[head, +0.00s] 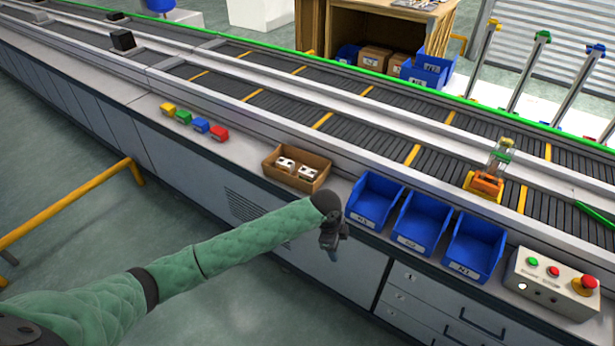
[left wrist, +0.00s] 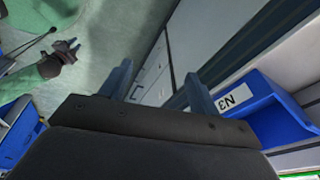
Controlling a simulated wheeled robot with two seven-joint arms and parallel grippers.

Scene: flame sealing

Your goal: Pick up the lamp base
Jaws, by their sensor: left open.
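An open brown box (head: 270,167) on the bench ledge holds white parts (head: 308,173). They may be lamp bases, but are too small to tell. My left gripper (head: 331,250) hangs in front of the bench, below and to the right of the box and apart from it. In the left wrist view its two fingers (left wrist: 160,88) are spread with nothing between them. Another dark gripper on a green sleeve, seemingly my right one (left wrist: 66,52), shows at upper left there; its jaw opening is unclear.
Blue bins (head: 421,224) stand right of the box, one also in the left wrist view (left wrist: 275,112). A button panel (head: 548,283) is at far right. Small coloured blocks (head: 201,125) lie left. An orange fixture (head: 484,186) stands on the conveyor.

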